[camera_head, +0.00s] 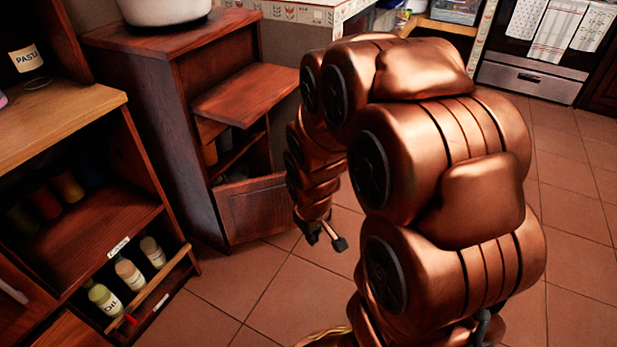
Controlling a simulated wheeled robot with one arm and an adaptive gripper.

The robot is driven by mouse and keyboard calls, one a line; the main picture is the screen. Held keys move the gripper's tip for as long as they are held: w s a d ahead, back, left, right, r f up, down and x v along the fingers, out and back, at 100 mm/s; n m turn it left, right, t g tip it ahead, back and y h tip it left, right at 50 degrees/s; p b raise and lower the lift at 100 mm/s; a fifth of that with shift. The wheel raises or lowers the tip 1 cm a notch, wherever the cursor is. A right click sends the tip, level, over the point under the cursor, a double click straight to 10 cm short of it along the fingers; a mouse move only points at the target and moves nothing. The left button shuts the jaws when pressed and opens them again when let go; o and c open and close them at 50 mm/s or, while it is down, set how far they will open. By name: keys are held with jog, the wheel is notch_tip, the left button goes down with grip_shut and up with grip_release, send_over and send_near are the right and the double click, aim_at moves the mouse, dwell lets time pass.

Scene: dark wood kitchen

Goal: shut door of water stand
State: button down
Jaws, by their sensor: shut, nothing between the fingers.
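The water stand (190,120) is a dark reddish wood cabinet at the left centre. Its front compartment is open, with shelves and small items inside. The stand's door (252,209), a low panelled piece, juts out towards the right, standing open. My gripper (326,239) is shut and empty. It hangs low above the tiled floor, just right of the door's free end, and appears apart from it. My copper arm fills the centre right and hides part of the area behind the stand.
A wooden board (245,93) sticks out above the compartment. A white pot (165,10) stands on top. At the left, a shelf unit (75,235) holds several bottles and jars. An oven (540,62) stands at the back right. Tiled floor (575,180) is clear at the right.

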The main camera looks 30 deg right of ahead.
jog(key=w+d+f+t+y, duration=0.1)
jog(key=w+d+f+t, duration=0.35)
jog(key=w+f, duration=0.35)
jog(key=w+d+f+t, duration=0.4)
jog(key=w+f+t, duration=0.2)
jog(key=w, duration=0.4)
jog(key=s+d+r+m+t+h, duration=0.2)
jog(key=s+d+m+t+h, duration=0.15)
jog(key=d+t, duration=0.2)
jog(key=w+d+b, duration=0.2)
jog(key=w+b, duration=0.6)
jog(key=w, duration=0.6)
jog(key=shift+w+d, duration=0.2)
jog(key=shift+d, duration=0.05)
jog(key=shift+w, duration=0.1)
